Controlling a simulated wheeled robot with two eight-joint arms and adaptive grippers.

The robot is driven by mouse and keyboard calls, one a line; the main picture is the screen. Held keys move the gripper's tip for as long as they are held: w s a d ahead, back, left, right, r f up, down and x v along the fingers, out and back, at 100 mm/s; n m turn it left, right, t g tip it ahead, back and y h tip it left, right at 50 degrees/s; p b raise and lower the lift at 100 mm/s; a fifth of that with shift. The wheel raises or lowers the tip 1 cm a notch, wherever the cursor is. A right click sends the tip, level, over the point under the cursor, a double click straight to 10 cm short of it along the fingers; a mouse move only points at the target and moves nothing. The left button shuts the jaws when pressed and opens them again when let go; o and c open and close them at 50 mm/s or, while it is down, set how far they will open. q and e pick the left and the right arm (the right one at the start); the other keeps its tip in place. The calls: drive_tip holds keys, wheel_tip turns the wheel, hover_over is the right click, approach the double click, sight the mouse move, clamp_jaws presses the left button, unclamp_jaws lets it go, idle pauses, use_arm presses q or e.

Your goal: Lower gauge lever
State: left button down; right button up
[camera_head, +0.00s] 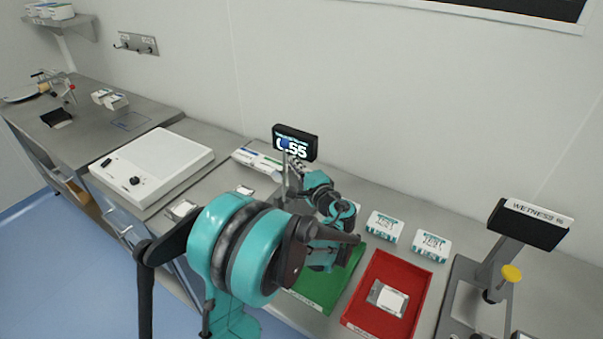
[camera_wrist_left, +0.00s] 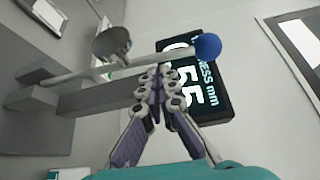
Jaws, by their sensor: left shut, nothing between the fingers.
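The thickness gauge has a black display (camera_head: 296,142) reading about 0.55; it shows tilted in the left wrist view (camera_wrist_left: 216,98). Its lever is a pale rod (camera_wrist_left: 100,68) ending in a blue ball knob (camera_wrist_left: 207,46). The knob is small against the display in the head view (camera_head: 285,143). My left gripper (camera_wrist_left: 156,82) is shut and empty, its fingertips right by the rod, short of the knob. It also shows in the head view (camera_head: 297,165). I cannot tell whether the fingertips touch the rod. My arm hides much of the gauge. My right gripper is out of view.
A green tray (camera_head: 318,297) and a red tray (camera_head: 362,304) lie on the bench in front. White boxes (camera_head: 384,226) stand behind them. A wetness meter (camera_head: 530,224) stands at right. A white flat device (camera_head: 155,163) sits at left, and the wall is close behind.

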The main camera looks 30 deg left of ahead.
use_arm(q)
drive_tip(key=shift+w+a, duration=0.25)
drive_tip(key=shift+a, duration=0.15)
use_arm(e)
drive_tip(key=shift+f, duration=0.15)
